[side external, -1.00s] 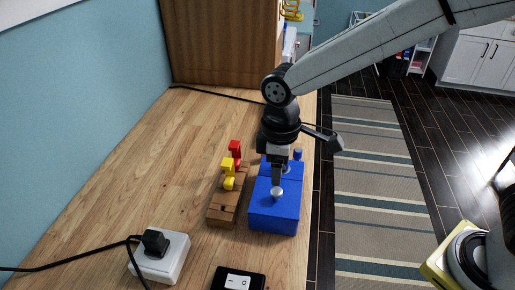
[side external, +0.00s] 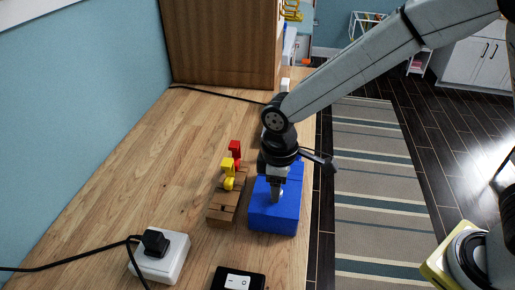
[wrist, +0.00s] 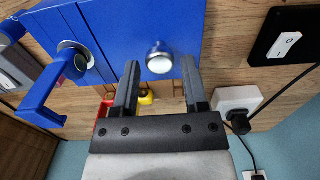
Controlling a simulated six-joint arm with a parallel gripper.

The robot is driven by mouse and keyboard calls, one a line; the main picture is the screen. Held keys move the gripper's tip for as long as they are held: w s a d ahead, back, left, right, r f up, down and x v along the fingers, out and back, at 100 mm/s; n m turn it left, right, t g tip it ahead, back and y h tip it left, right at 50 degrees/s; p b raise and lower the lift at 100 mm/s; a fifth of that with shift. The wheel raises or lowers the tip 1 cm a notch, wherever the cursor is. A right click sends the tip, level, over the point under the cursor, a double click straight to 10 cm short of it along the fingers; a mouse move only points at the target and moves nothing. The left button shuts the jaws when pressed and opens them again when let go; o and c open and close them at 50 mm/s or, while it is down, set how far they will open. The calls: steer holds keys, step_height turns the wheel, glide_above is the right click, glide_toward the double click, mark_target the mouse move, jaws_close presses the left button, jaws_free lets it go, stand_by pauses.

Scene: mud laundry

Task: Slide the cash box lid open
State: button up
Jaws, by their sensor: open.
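The blue cash box (side external: 272,220) stands near the table's right edge in the side view. In the wrist view its blue lid (wrist: 130,30) fills the upper middle, with a round silver knob (wrist: 159,58) on it. My gripper (side external: 276,195) points down over the lid in the side view and hides the knob there. In the wrist view my gripper (wrist: 160,66) is open, with one finger on each side of the knob and gaps showing between. A blue handle (wrist: 50,90) at a round silver fitting (wrist: 72,50) is at the left of the wrist view.
A wooden block (side external: 226,207) with red (side external: 235,150) and yellow (side external: 229,172) pieces stands close to the box's left. A white socket box (side external: 160,259) with a black plug and a black switch panel (side external: 238,279) lie nearer. The table's left part is mostly clear.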

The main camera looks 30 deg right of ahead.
steer(key=shift+r, duration=0.9)
steer(key=shift+s+a+r, duration=0.15)
steer(key=shift+r, duration=0.1)
steer(key=shift+s+a, duration=2.75)
steer(key=shift+w+d, duration=2.75)
steer(key=shift+w+d+f, duration=0.15)
steer(key=shift+d+f, duration=0.1)
steer(key=shift+a+f, duration=0.1)
steer(key=shift+f, duration=1.2)
jaws_close()
